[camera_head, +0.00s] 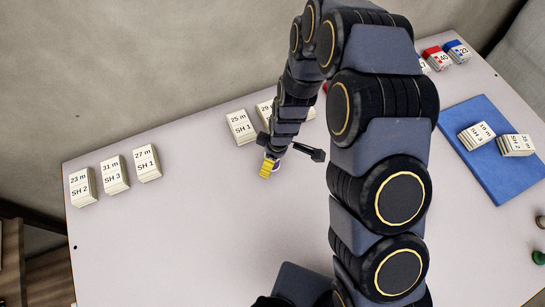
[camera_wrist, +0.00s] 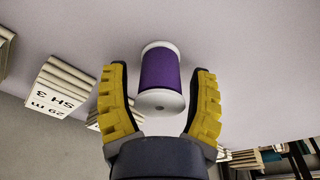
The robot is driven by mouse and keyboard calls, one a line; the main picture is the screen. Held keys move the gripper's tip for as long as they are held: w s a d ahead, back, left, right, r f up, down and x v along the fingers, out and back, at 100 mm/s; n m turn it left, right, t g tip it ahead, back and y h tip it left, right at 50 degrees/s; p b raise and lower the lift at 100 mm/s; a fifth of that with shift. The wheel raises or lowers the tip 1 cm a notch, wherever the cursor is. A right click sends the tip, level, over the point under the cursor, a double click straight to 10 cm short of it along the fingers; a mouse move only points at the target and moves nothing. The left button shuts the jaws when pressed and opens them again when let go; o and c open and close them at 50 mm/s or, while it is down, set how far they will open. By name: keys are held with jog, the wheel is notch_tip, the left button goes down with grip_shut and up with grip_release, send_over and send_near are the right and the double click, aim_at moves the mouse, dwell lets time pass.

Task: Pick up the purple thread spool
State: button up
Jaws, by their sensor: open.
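The purple thread spool (camera_wrist: 160,74) has white end discs and stands out against the pale table in the wrist view. It lies between and slightly beyond the yellow fingers of my gripper (camera_wrist: 160,100). The fingers are open, with a visible gap on each side of the spool. In the head view my gripper (camera_head: 268,166) is low over the middle of the table, in front of the labelled stacks. There the spool is mostly hidden by the gripper; only a pale edge shows beside the yellow finger.
Labelled cloth stacks stand at the left (camera_head: 115,173) and behind my gripper (camera_head: 241,127). A blue mat (camera_head: 500,176) at the right bears two more stacks. Red and blue labelled stacks (camera_head: 457,51) stand at the back right. The table (camera_head: 190,235) is clear at front left.

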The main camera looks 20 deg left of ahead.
jog(key=shift+f, duration=0.35)
jog(key=c, duration=0.9)
